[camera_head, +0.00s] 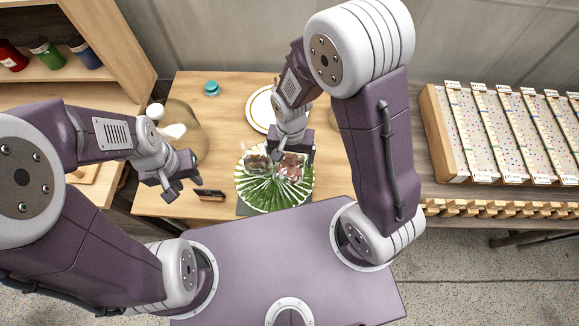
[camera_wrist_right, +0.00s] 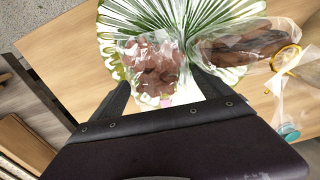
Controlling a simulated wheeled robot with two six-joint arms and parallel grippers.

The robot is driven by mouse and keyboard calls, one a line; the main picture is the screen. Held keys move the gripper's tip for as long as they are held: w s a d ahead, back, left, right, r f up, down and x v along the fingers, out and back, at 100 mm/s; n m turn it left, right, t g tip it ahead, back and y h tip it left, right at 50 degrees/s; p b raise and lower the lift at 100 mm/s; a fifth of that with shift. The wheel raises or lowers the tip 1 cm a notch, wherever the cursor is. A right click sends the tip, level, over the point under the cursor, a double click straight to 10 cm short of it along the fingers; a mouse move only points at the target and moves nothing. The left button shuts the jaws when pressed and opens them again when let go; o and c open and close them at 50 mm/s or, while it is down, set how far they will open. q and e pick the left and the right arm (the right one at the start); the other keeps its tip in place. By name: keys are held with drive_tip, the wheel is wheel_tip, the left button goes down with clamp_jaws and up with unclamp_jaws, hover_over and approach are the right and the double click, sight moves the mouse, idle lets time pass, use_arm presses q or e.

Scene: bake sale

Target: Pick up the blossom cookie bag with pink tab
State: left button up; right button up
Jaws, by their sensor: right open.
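A clear bag of pinkish-brown cookies (camera_wrist_right: 150,62) lies on a green leaf-patterned plate (camera_wrist_right: 118,18). A small pink tab (camera_wrist_right: 165,101) shows at its near end in the right wrist view. The bag also shows in the head view (camera_head: 294,172). My right gripper (camera_wrist_right: 161,82) is open, with its fingers on either side of this bag's near end; I cannot tell whether they touch it. A second clear bag with dark brown cookies (camera_wrist_right: 245,42) lies beside it, with a yellow tie (camera_wrist_right: 285,60). My left gripper (camera_head: 181,189) is open and empty, left of the plate.
A white plate with a gold rim (camera_head: 259,108) and a teal item (camera_head: 212,88) stand farther back. A divided tray rack (camera_head: 500,130) is at right. Jars (camera_head: 47,54) stand on a shelf at left.

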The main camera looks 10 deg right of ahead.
drive_tip(key=c, duration=1)
drive_tip(key=shift+r, duration=0.1)
